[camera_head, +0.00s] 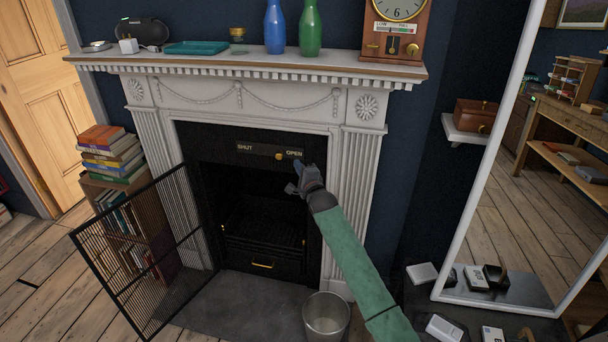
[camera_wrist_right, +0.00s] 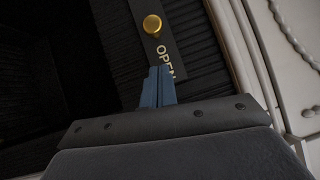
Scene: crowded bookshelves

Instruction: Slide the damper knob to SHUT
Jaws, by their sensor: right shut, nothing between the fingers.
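The brass damper knob (camera_head: 279,156) sits on a dark plate (camera_head: 262,149) above the fireplace opening. The plate reads SHUT at its left and OPEN at its right. The knob is right of the plate's middle, just left of the word OPEN. The right wrist view also shows the knob (camera_wrist_right: 152,24) ahead of the fingers. My right gripper (camera_head: 298,176) is shut and empty, below and right of the knob. Its blue fingertips (camera_wrist_right: 159,70) overlap the end of the word OPEN in the wrist view and appear apart from the knob. My left gripper is not in view.
A black mesh fire screen (camera_head: 135,250) stands open at the left of the hearth. A metal bucket (camera_head: 326,316) stands at the front right. The white mantel (camera_head: 250,70) carries bottles and a clock. A tall mirror (camera_head: 480,150) stands at right.

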